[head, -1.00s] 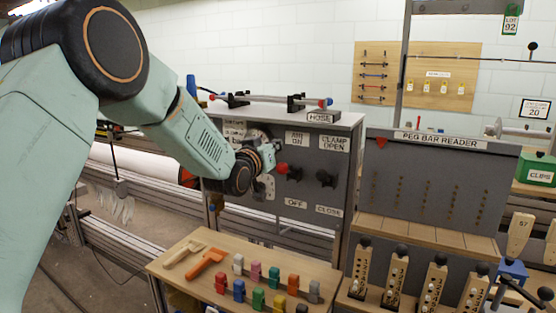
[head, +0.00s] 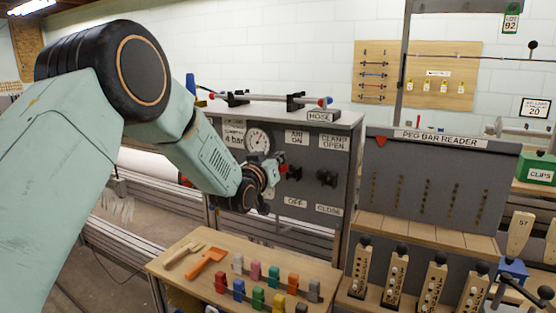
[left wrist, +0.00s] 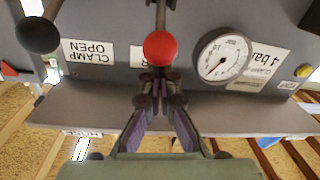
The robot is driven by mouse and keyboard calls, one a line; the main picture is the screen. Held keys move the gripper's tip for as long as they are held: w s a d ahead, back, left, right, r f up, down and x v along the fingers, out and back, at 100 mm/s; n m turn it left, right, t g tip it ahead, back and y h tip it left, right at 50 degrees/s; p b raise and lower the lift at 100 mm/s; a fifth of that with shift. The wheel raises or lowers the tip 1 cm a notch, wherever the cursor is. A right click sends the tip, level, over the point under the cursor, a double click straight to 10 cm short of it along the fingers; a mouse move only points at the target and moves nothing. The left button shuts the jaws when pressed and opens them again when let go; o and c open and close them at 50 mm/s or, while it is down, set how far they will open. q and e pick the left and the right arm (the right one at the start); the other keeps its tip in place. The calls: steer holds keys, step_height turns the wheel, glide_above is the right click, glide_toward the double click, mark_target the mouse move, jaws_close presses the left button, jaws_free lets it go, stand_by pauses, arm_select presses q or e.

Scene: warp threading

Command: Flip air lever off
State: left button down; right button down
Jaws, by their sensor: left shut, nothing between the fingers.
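The air lever has a red ball knob (head: 283,168) on a dark stem, on the grey panel (head: 309,163) between the AIR ON label (head: 296,138) and the OFF label (head: 295,202). My left gripper (head: 276,166) is shut and empty, just left of the knob in the head view. The left wrist view is upside down. My right gripper is not in view.
The black clamp lever (head: 327,178) is right of the air lever. A round pressure gauge (head: 258,141) is at its upper left. Below, a wooden table (head: 165,264) holds an orange tool (head: 206,262) and several coloured clips. The peg bar reader (head: 436,180) stands at right.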

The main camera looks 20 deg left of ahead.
arm_select(q)
steer(key=shift+s+f+b, duration=0.3)
steer(key=shift+b, duration=0.45)
steer(key=shift+t, duration=0.3)
step_height(320, 180, down, 12)
steer(key=s+t+b, duration=0.1)
steer(key=t+b, duration=0.6)
steer(key=b, duration=1.4)
steer(key=shift+s+r+n+b, duration=0.2)
steer(key=shift+n+b, duration=0.1)
steer(key=shift+b, duration=0.1)
